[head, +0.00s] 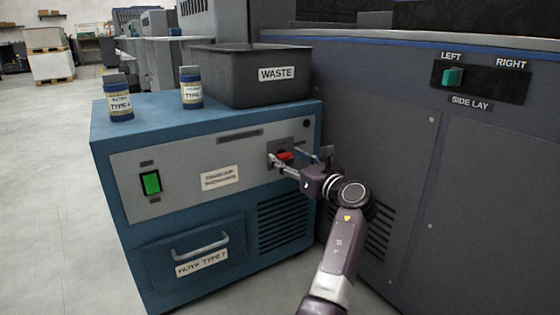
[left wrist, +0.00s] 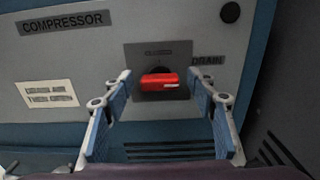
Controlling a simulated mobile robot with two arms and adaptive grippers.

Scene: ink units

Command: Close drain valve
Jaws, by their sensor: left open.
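The drain valve's red handle (head: 285,155) is on the grey front panel of the blue compressor cabinet, at the panel's right end. In the left wrist view the red handle (left wrist: 163,80) lies level across a dark recess, beside a partly hidden DRAIN label (left wrist: 207,60). My left gripper (head: 298,160) is open in front of the valve. In the left wrist view its blue-padded fingers (left wrist: 160,84) stand on either side of the handle, with gaps showing. My right gripper is not in view.
A WASTE bin (head: 268,92) and two filter bottles (head: 119,100) (head: 191,90) stand on the cabinet. A green switch (head: 151,183) and a drawer handle (head: 199,246) are at left. A large grey machine (head: 480,190) stands close on the right. The floor at left is clear.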

